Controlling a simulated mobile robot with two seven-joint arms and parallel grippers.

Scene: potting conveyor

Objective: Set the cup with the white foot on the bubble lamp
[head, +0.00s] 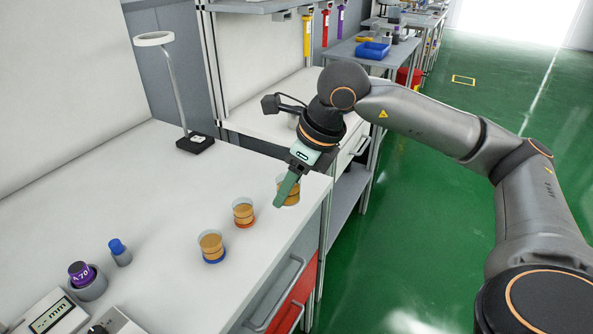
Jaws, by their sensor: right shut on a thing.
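My right gripper (284,192) reaches down over the bench and is shut on a clear cup with amber filling (292,191), near the bench's right edge. The fingers cover part of this cup. Its foot does not stand out from the white bench, and I cannot tell whether it touches the surface. A cup with a red foot (243,212) and a cup with a blue foot (211,246) stand upright to the left and nearer. The lamp (168,70), with a white ring head on a grey stem and a black base (195,143), stands at the back. My left gripper is not in view.
A blue-capped bottle (120,252), a purple-topped item in a grey holder (87,281) and a device with a display (50,316) stand at the near left. The white bench (150,190) is clear between the cups and the lamp.

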